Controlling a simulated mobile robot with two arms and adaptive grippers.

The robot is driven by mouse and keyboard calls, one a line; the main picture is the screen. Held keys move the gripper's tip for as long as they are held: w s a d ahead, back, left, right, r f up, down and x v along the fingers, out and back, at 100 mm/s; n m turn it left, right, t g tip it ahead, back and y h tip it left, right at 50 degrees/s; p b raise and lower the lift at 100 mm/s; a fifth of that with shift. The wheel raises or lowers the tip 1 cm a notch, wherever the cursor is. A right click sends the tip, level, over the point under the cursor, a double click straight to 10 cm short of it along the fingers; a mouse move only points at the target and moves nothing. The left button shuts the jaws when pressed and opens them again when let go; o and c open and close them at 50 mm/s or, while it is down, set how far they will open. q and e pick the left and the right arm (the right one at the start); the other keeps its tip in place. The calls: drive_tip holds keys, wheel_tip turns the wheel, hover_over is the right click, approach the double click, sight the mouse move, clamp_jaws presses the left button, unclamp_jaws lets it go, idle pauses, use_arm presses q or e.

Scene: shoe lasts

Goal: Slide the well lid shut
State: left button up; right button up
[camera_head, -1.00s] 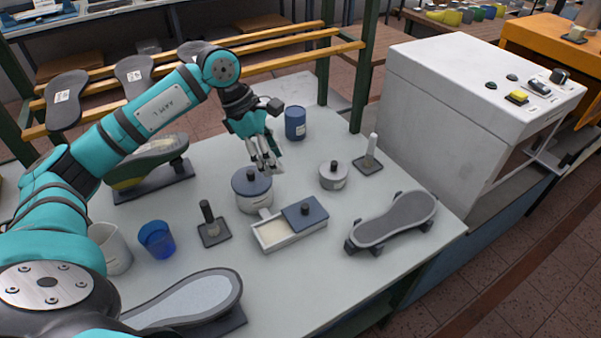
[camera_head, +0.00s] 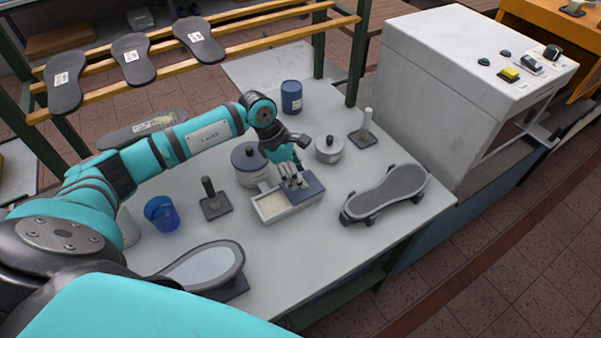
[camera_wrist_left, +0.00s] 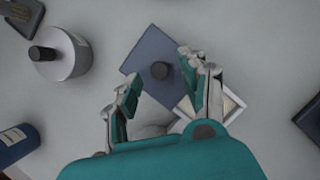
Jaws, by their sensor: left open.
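The well (camera_head: 268,208) is a pale rectangular box on the grey table, with its left part uncovered and showing a cream-coloured inside. Its blue-grey lid (camera_head: 314,188) covers the right part. My left gripper (camera_head: 294,184) is over the lid, fingers pointing down around its dark knob. In the left wrist view, the lid (camera_wrist_left: 140,52) and its round knob (camera_wrist_left: 159,70) lie between and just beyond the spread fingers (camera_wrist_left: 158,78). The uncovered part of the well (camera_wrist_left: 230,103) shows behind the right finger. I cannot tell whether a finger touches the knob. My right gripper is not in view.
A blue-lidded pot (camera_head: 247,170) stands close behind the well. A small grey pot (camera_head: 328,149) is behind and right.

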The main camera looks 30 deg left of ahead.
use_arm(q)
drive_tip(key=shift+x, duration=1.15)
clamp_jaws()
